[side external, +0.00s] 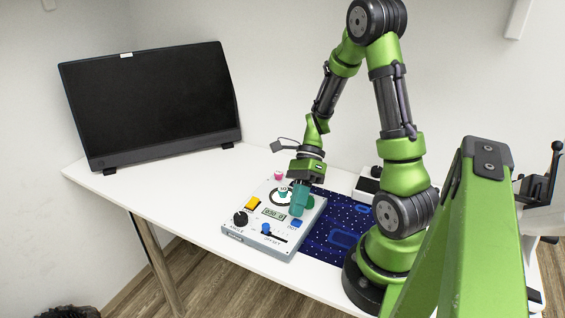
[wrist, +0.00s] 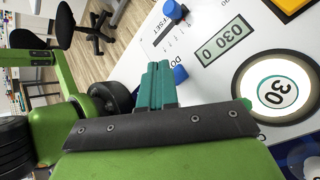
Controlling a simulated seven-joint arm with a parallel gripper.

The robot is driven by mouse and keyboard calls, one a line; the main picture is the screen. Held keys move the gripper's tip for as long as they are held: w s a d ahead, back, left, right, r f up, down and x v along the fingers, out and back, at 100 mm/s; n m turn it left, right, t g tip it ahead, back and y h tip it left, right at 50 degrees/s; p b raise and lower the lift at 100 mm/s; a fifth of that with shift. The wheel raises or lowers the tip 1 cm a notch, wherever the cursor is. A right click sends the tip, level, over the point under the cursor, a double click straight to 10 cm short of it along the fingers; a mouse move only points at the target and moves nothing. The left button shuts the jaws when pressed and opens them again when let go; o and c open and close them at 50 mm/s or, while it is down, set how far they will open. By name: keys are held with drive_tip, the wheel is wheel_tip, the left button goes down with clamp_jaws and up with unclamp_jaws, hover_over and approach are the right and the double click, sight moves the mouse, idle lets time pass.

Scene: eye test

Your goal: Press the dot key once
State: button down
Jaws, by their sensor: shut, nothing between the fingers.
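The dot key is a blue key (side external: 297,223) at the right front of a light grey control panel (side external: 232,233), beside a label that appears to read DOT. In the wrist view the blue key (wrist: 180,74) shows right beside my fingertips, its label partly hidden. My gripper (side external: 298,213) points down over the panel with its teal fingers shut and empty. The fingers also show in the wrist view (wrist: 158,66). In the side view the tips appear just behind the key; I cannot tell whether they touch anything.
The panel also has a display (wrist: 223,40) reading 030 0, a round dial (wrist: 276,88) marked 30, a blue OFFSET slider knob (side external: 266,228), a black ANGLE knob (side external: 240,218), a yellow button (side external: 252,203) and a pink one (side external: 279,175). A dark monitor (side external: 150,100) stands behind left.

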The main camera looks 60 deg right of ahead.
drive_tip(key=shift+f, duration=0.1)
drive_tip(key=shift+f, duration=0.3)
drive_tip(key=shift+f, duration=0.5)
idle(0.6)
drive_tip(key=shift+r, duration=0.95)
wheel_tip(320, 180, up, 6)
idle(0.4)
drive_tip(key=shift+r, duration=1.1)
idle(3.8)
